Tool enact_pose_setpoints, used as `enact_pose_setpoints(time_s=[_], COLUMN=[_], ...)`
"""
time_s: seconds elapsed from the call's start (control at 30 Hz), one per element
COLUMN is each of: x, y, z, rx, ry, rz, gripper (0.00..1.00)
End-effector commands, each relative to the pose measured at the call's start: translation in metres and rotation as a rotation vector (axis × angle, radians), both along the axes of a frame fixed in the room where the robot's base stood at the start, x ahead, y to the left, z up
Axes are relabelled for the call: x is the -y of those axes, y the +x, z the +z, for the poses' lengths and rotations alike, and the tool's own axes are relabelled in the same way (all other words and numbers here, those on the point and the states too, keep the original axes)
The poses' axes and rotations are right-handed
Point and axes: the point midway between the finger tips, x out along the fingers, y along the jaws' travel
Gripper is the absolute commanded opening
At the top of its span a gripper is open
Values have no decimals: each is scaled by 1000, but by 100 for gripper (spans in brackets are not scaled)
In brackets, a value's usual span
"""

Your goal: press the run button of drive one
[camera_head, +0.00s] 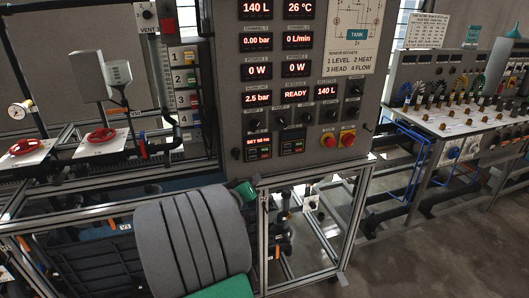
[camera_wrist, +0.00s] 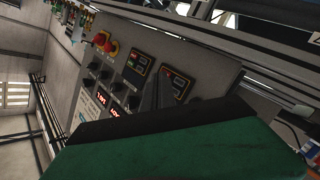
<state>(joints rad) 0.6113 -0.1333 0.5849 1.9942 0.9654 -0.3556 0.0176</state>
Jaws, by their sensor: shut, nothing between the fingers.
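Two small drive units with lit displays sit side by side low on the grey control panel. The left drive (camera_head: 258,144) reads what looks like "SET 50 Hz"; the right drive (camera_head: 292,142) is beside it. I cannot read which is drive one, and their run buttons are too small to pick out. In the wrist view the panel is turned, with the left drive (camera_wrist: 177,86) and right drive (camera_wrist: 138,66) above my gripper. My gripper (camera_wrist: 160,90) is shut and empty, its dark fingers pointing toward the drives, apparently apart from them. In the head view my grey arm hides its fingers.
Two red stop buttons (camera_head: 338,140) are right of the drives, below a row of black knobs (camera_head: 305,117). The panel stands on an aluminium frame (camera_head: 305,180). Red handwheels (camera_head: 101,135) are at left, a bench (camera_head: 455,120) at right. Open floor (camera_head: 440,250) lies front right.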

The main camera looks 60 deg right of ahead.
Motion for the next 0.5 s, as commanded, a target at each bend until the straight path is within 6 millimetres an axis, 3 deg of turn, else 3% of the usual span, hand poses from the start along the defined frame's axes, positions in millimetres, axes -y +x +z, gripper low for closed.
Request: enact_pose_setpoints(time_s=[0.03, 0.1, 0.2, 0.5], x=[16, 31, 41, 42], y=[-19, -36, -50, -51], z=[2, 12, 20, 24], rx=[-44, -101, -160, -171], ry=[-71, -163, -244, -264], rz=[-30, -50, -61, -59], gripper=[0, 0, 0, 0])
